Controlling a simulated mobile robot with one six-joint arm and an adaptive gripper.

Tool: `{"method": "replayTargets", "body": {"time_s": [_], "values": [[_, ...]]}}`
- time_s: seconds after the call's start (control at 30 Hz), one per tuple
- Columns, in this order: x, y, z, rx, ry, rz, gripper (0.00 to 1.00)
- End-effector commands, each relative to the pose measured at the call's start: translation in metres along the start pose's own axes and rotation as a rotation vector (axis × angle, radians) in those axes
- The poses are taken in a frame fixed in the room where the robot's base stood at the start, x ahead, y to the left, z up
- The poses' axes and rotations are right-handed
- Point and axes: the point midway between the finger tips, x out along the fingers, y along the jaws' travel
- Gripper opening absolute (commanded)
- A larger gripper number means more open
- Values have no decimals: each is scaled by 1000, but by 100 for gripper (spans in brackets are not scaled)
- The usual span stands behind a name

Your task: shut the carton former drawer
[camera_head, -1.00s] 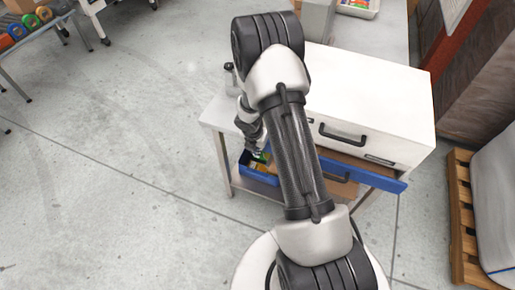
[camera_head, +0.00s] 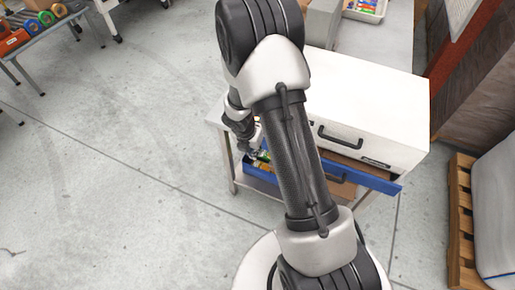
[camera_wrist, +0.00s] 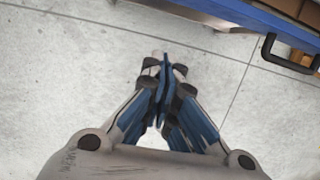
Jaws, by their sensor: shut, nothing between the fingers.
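The carton former is a white cabinet (camera_head: 372,100) with a black handle on its upper front. Below that, the blue-fronted drawer (camera_head: 372,178) stands open, with brown and some yellow and green contents showing. My arm hides its middle in the head view. In the wrist view, the blue drawer front (camera_wrist: 272,20) crosses the top right with its black handle (camera_wrist: 267,50). My gripper (camera_wrist: 163,62) is shut and empty over the floor, apart from the handle in the picture. In the head view, it is partly hidden by my arm near the drawer's left end.
A wooden pallet (camera_head: 462,215) with a grey wrapped load stands at the right. A table (camera_head: 50,38) with coloured rolls is at the upper left. A tray of coloured items (camera_head: 366,8) lies behind the cabinet. The floor at left is clear.

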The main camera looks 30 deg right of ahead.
Motion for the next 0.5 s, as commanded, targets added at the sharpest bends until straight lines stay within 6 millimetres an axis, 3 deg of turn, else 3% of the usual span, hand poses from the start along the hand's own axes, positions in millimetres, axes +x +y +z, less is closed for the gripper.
{"method": "replayTargets", "body": {"time_s": [0.03, 0.17, 0.23, 0.3, 0.37, 0.5], "values": [[18, -10, -21, -57, 18, -72, 0], [65, -55, -69, -296, 1, -375, 0], [83, -81, -81, -469, -73, -569, 0], [92, -94, -80, -642, -197, -742, 0], [96, -93, -76, -782, -334, -858, 0], [96, -61, -74, -1046, -679, -1000, 0]]}}
